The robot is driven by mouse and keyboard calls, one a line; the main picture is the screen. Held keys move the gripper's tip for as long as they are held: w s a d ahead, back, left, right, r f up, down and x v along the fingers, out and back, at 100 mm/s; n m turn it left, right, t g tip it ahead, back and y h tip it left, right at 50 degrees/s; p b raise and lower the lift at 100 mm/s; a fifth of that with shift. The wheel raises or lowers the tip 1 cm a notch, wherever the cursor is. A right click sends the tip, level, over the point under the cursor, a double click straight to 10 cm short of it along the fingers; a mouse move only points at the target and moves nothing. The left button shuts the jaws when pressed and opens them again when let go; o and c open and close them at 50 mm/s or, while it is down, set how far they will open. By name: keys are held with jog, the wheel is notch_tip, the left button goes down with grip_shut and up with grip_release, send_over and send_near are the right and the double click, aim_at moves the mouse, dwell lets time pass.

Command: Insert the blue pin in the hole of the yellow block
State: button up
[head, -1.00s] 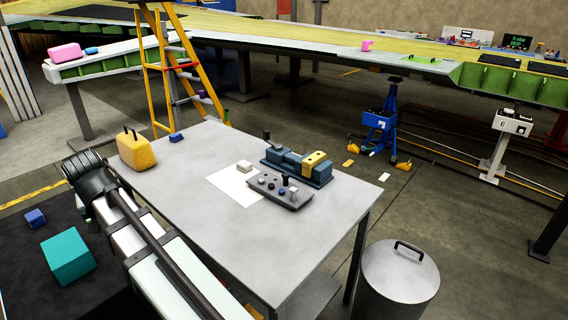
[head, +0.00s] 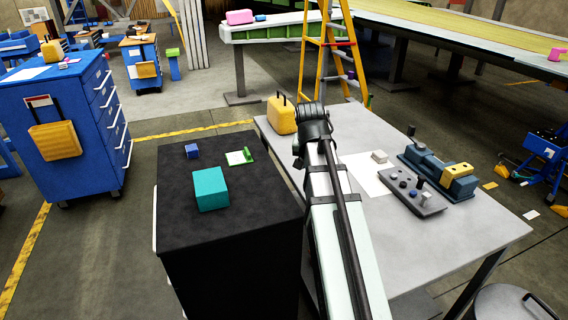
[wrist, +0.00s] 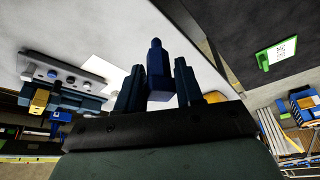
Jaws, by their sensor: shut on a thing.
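My gripper (wrist: 157,80) is shut on a dark blue pin (wrist: 157,62), which stands out between the two fingers in the wrist view. The yellow block (head: 457,171) sits in a blue-grey vise (head: 425,160) on the right part of the grey table (head: 480,225). It also shows small in the wrist view (wrist: 39,99), at left, well apart from the pin. The block's hole is too small to make out clearly. In the head view my arm reaches over the table's left part, and it hides the pin and the fingers.
A grey tray with several pegs (head: 428,203) lies in front of the vise, beside a white sheet (head: 368,177) with a small pale block (head: 380,156). A yellow case (head: 281,116) stands at the table's far left corner. A black cabinet (head: 225,250) bears a teal box (head: 211,189).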

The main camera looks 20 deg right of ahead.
jog(key=s+d+m+g+h, duration=0.15)
jog(key=s+d, duration=0.35)
jog(key=d, duration=1.1)
jog(key=s+d+f+m, duration=0.1)
jog(key=s+d+m, duration=0.3)
jog(key=d, duration=1.2)
jog(key=s+d+m+g, duration=0.15)
jog(key=s+d, duration=0.45)
jog(key=d, duration=1)
jog(key=w+d+r+n+t+y, duration=0.2)
jog(key=w+d+n+t, duration=0.1)
jog(key=w+d+n, duration=0.5)
jog(key=shift+d+n+t+y, duration=0.35)
jog(key=shift+d+n, duration=0.1)
jog(key=shift+n, duration=0.65)
jog(key=shift+f, duration=0.15)
jog(key=shift+f, duration=3.05)
jog(key=shift+f, duration=0.15)
jog(key=shift+f, duration=1.25)
